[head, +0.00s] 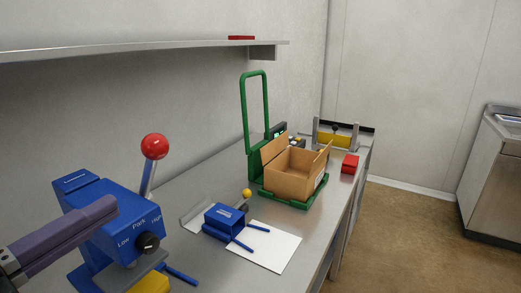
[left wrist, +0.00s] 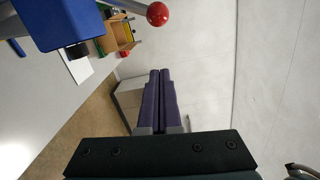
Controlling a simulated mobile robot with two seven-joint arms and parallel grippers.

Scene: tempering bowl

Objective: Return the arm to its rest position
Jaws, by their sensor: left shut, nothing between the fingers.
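My left gripper (head: 108,205) comes in from the lower left of the head view, in front of the blue machine (head: 120,225) with a red-ball lever (head: 154,147). Its purple fingers are shut with nothing between them. In the left wrist view the fingers (left wrist: 160,74) lie side by side and point toward the pale wall. I cannot tell whether the gripper touches the blue machine. My right gripper is in neither view.
On the steel bench (head: 185,180) are a blue fixture (head: 223,219), a white sheet (head: 275,249), an open cardboard box (head: 288,181) in a green frame (head: 245,115), and a red block (head: 350,164). A shelf (head: 130,48) hangs above.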

